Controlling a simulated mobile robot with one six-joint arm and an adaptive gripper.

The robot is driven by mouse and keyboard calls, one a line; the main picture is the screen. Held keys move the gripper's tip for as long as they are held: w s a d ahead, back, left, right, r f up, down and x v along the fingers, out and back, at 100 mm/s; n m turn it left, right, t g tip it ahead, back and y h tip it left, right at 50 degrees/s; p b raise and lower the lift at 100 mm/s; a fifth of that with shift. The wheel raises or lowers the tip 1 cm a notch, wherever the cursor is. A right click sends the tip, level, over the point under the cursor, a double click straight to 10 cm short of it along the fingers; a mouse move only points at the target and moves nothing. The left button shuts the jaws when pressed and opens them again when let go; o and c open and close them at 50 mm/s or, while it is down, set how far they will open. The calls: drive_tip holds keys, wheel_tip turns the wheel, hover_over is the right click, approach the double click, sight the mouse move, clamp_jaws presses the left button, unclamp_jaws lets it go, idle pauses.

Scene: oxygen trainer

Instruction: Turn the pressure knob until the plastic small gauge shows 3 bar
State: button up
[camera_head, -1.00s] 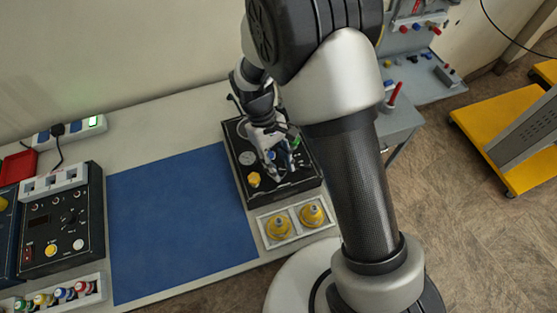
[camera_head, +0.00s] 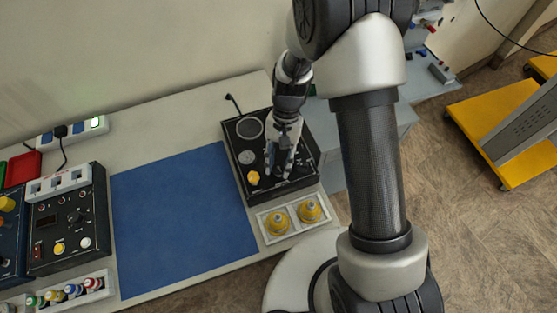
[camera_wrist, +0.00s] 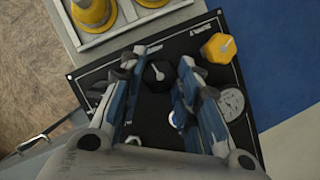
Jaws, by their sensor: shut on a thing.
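The black trainer panel (camera_head: 240,183) sits on the bench at the right of the blue mat. My gripper (camera_head: 281,172) reaches down over its front half. In the wrist view my gripper (camera_wrist: 157,66) has its two fingers on either side of a black knob (camera_wrist: 157,78) with a pale pointer line, and it is shut on that knob. A small pale round gauge (camera_head: 246,157) lies on the panel; it also shows in the wrist view (camera_wrist: 231,104), partly beside a finger. Its needle reading is too small to tell. A larger round gauge (camera_head: 250,127) is behind it.
A yellow knob (camera_head: 253,177) stands close to my gripper, also in the wrist view (camera_wrist: 218,48). A white tray (camera_head: 263,233) with two yellow fittings (camera_head: 309,210) lies in front of the panel. The blue mat (camera_head: 180,220) is clear.

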drive_tip(key=m+y, duration=0.1)
drive_tip(key=m, duration=0.3)
drive_tip(key=shift+d+t, duration=0.1)
drive_tip(key=shift+t, duration=0.3)
idle(0.4)
drive_tip(key=o, duration=1.1)
drive_tip(key=shift+r, duration=0.1)
drive_tip(key=v, duration=1.2)
drive_tip(key=shift+s+d, duration=0.2)
